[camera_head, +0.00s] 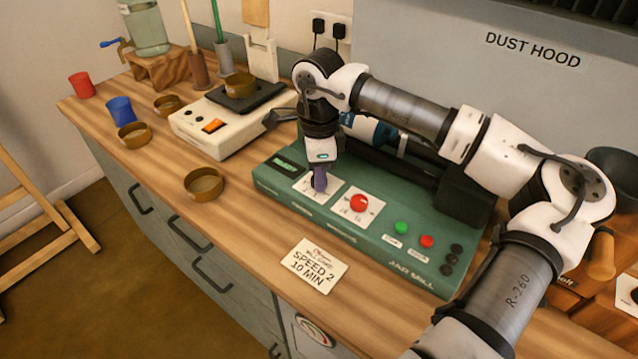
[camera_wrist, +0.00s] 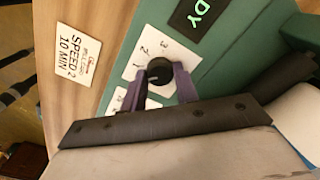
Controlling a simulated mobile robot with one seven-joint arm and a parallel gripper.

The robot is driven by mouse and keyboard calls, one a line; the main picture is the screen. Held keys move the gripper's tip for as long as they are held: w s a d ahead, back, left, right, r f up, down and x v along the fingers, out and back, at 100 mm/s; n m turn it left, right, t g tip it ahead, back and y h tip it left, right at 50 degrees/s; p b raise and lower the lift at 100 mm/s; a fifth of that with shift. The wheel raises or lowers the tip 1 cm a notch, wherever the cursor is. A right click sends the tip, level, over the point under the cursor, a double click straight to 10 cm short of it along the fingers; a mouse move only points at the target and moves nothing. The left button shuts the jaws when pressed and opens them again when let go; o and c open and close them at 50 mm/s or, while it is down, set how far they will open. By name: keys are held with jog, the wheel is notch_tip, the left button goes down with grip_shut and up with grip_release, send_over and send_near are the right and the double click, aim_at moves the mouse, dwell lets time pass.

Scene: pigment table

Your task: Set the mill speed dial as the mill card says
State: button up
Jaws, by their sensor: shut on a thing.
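The green jar mill (camera_head: 375,245) stands on the wooden bench. The mill card (camera_head: 313,265) lies flat in front of it and reads "SPEED 2, 10 MIN"; the card also shows in the wrist view (camera_wrist: 77,55). The black speed dial (camera_wrist: 159,71) sits on a white numbered plate (camera_wrist: 140,58) on the mill's panel. My gripper (camera_head: 320,182) points down at this plate with its purple fingers shut on the dial, one on each side. The dial's pointer is too unclear to read. My fingers hide part of the plate's numbers.
The red timer knob (camera_head: 359,203), a green button (camera_head: 401,228) and a red button (camera_head: 427,241) sit to the right on the panel. A scale (camera_head: 225,120) and brown bowls (camera_head: 204,184) stand to the left. My arm spans the mill's back.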

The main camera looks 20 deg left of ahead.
jog(key=m+b, duration=0.5)
jog(key=m, duration=0.1)
jog(key=shift+f+b, duration=0.2)
jog(key=shift+b, duration=0.15)
jog(key=m+b, duration=0.2)
jog(key=m, duration=0.1)
jog(key=shift+r+m, duration=0.1)
jog(key=shift+m, duration=0.3)
jog(key=shift+r+m+b, duration=0.1)
jog(key=shift+m+b, duration=0.6)
jog(key=shift+m, duration=0.8)
jog(key=o, duration=1)
jog(key=shift+c, duration=0.2)
notch_tip(320, 180, up, 14)
